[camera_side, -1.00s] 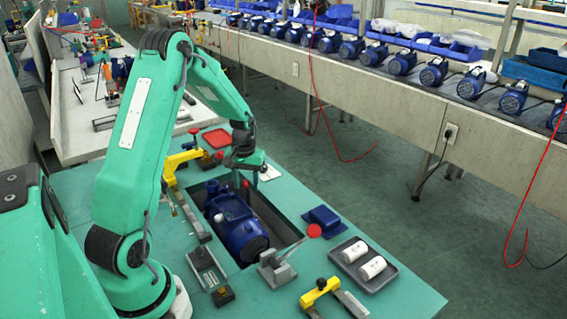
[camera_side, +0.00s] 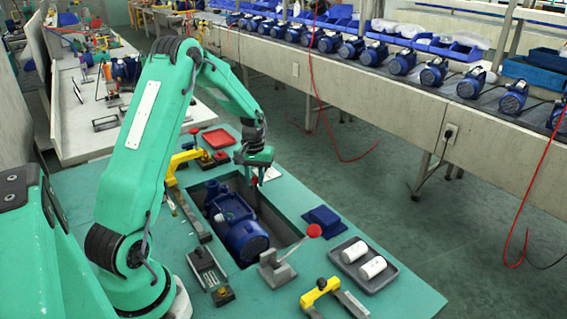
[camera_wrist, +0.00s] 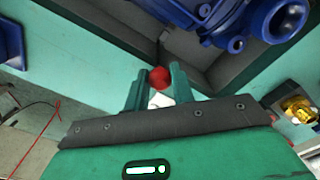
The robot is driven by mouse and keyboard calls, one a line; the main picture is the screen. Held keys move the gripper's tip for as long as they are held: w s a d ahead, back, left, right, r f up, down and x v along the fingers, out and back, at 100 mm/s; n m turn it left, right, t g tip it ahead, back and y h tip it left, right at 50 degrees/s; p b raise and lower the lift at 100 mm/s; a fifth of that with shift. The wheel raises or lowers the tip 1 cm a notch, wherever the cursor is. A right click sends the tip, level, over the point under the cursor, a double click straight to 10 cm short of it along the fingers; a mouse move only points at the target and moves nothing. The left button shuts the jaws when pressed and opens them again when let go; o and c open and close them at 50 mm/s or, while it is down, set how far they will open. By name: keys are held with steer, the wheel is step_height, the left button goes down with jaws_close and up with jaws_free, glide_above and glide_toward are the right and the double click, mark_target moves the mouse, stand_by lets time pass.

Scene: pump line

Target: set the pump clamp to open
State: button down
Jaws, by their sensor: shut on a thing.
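My gripper (camera_side: 255,178) is over the back right corner of the pump's recess, shut on a small red ball knob (camera_side: 254,183). In the wrist view, the knob (camera_wrist: 159,78) sits between the fingertips of my gripper (camera_wrist: 158,72). The clamp body and lever below this knob are mostly hidden, so I cannot tell the lever's angle. The blue pump (camera_side: 246,240) lies in the recess, and part of it shows at the upper right of the wrist view (camera_wrist: 225,22). A grey toggle clamp (camera_side: 277,268) with a red-knobbed lever (camera_side: 313,230) stands at the recess's front edge.
A dark tray (camera_side: 378,281) with two white cylinders is at the right. A blue block (camera_side: 321,217) stands beside the recess. Yellow clamps stand at the back left (camera_side: 180,160) and front (camera_side: 318,292). A red tray (camera_side: 218,138) lies at the back.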

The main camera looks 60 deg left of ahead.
steer(key=shift+w, duration=0.35)
steer(key=c, duration=1.6)
jaws_free()
steer(key=o, duration=0.4)
steer(key=shift+s, duration=0.1)
steer(key=shift+r, duration=0.15)
step_height(320, 180, up, 7)
steer(key=shift+r, duration=0.3)
